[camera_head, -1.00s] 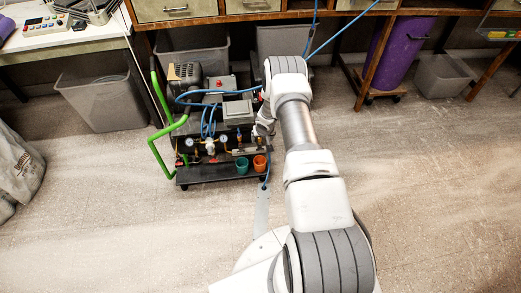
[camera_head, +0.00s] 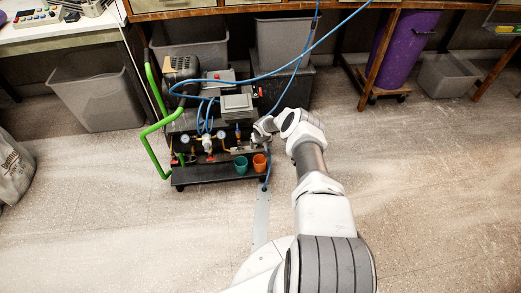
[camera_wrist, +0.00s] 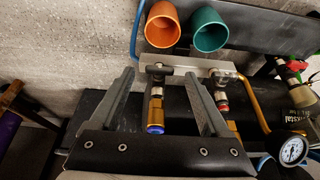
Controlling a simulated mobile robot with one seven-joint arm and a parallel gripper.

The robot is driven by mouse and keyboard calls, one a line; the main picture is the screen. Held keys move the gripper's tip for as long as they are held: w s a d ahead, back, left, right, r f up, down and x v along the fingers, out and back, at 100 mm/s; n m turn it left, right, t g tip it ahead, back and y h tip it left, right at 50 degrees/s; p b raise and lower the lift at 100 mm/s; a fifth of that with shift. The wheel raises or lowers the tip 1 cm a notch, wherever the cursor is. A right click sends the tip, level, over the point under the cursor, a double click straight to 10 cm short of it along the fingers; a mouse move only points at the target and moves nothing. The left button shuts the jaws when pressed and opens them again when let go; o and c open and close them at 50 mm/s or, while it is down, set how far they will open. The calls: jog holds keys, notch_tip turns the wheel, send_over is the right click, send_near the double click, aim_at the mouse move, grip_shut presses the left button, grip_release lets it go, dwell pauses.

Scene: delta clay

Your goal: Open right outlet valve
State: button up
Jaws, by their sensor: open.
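The right outlet valve (camera_wrist: 158,70) has a dark T-shaped handle, with a brass body and blue fitting. In the wrist view it lies between the two spread fingers of my gripper (camera_wrist: 160,76), and I see gaps on both sides. A similar left valve (camera_wrist: 222,76) with a red fitting is outside the fingers. Both sit on a light metal block (camera_wrist: 187,68) beside the orange cup (camera_wrist: 163,25) and teal cup (camera_wrist: 208,30). In the head view my gripper (camera_head: 256,141) is at the cart's front right and the right valve is hard to make out.
The wheeled cart (camera_head: 205,176) carries a motor, grey box (camera_head: 237,104), gauges (camera_head: 187,139) and a green pipe (camera_head: 155,128). A blue hose (camera_head: 300,63) runs above it. Grey bins and a purple cylinder (camera_head: 402,50) stand behind. Floor to the right is clear.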

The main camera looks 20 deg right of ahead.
jog(key=shift+w+f, duration=0.15)
jog(key=shift+f, duration=0.35)
grip_shut()
